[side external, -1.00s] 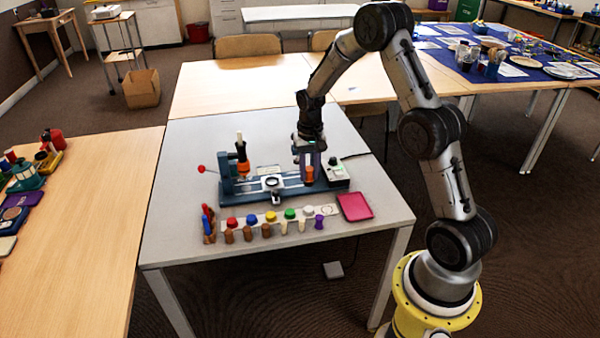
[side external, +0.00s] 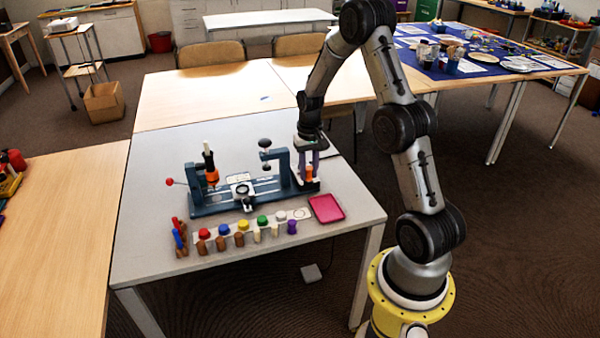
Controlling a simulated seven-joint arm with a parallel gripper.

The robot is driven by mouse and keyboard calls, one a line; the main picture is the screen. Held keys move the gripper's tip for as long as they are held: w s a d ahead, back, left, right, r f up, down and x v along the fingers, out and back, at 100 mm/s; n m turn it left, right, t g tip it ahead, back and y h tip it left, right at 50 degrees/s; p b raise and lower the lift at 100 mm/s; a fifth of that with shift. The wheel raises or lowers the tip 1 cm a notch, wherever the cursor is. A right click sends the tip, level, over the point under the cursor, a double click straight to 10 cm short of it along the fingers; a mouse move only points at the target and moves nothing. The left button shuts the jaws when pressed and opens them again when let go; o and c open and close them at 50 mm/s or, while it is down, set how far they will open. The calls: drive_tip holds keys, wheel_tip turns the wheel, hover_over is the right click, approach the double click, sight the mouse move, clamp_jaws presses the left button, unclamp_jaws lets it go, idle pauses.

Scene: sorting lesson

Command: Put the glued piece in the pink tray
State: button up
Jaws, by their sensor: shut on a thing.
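My gripper (side external: 309,180) points down over the right end of the blue bench fixture (side external: 262,190), right of its clamp post. It is shut on a small orange piece (side external: 309,172), held upright between the fingers. The gripper's fingers hide part of the piece, and I cannot make out a glue joint. The pink tray (side external: 327,209) lies flat on the grey table, in front of the gripper and slightly to its right. The tray is empty.
A white strip (side external: 301,213) with several coloured caps lies in front of the fixture. Several brown, cream and purple pegs (side external: 292,227) stand before it. Red and blue pieces (side external: 180,237) cluster at the left. The clamp post (side external: 282,165) stands close left of my gripper.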

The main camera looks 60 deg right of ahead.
drive_tip(key=shift+s+d+f, duration=0.35)
drive_tip(key=shift+f, duration=0.95)
drive_tip(key=shift+s+d+f, duration=0.35)
drive_tip(key=shift+f, duration=0.9)
drive_tip(key=shift+s+d+f, duration=0.35)
drive_tip(key=shift+f, duration=0.95)
drive_tip(key=shift+f, duration=0.35)
drive_tip(key=o, duration=1.4)
drive_tip(key=shift+r, duration=0.1)
wheel_tip(320, 180, up, 7)
